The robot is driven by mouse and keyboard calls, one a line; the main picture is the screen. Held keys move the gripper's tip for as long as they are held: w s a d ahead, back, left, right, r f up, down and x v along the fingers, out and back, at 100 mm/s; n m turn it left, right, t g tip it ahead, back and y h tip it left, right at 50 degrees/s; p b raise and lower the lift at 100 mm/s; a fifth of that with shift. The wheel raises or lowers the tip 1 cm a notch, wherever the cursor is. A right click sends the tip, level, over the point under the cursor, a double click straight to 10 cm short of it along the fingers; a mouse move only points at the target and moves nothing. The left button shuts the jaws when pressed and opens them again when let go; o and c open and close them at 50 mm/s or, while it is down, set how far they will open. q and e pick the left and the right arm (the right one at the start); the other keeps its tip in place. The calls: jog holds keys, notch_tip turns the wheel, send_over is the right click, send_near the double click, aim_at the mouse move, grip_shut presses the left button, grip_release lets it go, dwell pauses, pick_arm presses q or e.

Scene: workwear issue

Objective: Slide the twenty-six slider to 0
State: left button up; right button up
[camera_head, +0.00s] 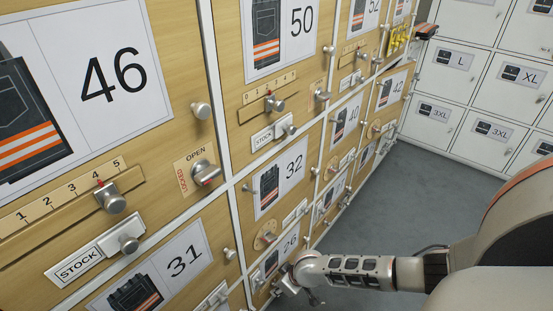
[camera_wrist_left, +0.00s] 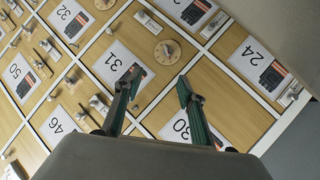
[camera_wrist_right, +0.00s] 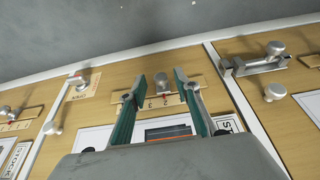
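The door labelled 26 (camera_head: 289,244) is low in the head view, with my right gripper (camera_head: 287,284) in front of its lower part. In the right wrist view a slider with a round metal knob (camera_wrist_right: 163,82) sits on a numbered scale strip (camera_wrist_right: 150,103). Its red pointer is near the 2; a 3 shows to the left. My right gripper (camera_wrist_right: 161,80) is open, with one finger on each side of the knob; contact cannot be told. My left gripper (camera_wrist_left: 157,80) is open and empty, facing the doors near 31 and 30. The head view does not show it.
An OPEN dial (camera_wrist_right: 86,80) is to the left. Grey floor (camera_head: 395,220) lies clear beside the cabinet.

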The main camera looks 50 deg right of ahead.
pick_arm(q)
jog(key=shift+d+r, duration=0.1)
pick_arm(e)
jog(key=shift+w+f, duration=0.1)
jog(key=shift+w, duration=0.1)
grip_shut()
jog(key=a, duration=0.1)
jog(key=a+p, duration=0.1)
jog(key=a, duration=0.1)
jog(key=shift+s+p, duration=0.2)
jog(key=shift+p, duration=0.1)
grip_release()
jog(key=shift+f, duration=0.1)
pick_arm(q)
jog(key=shift+w+a+m, duration=0.2)
jog(key=shift+a+m, duration=0.55)
jog(key=shift+m, duration=0.05)
jog(key=shift+r, duration=0.1)
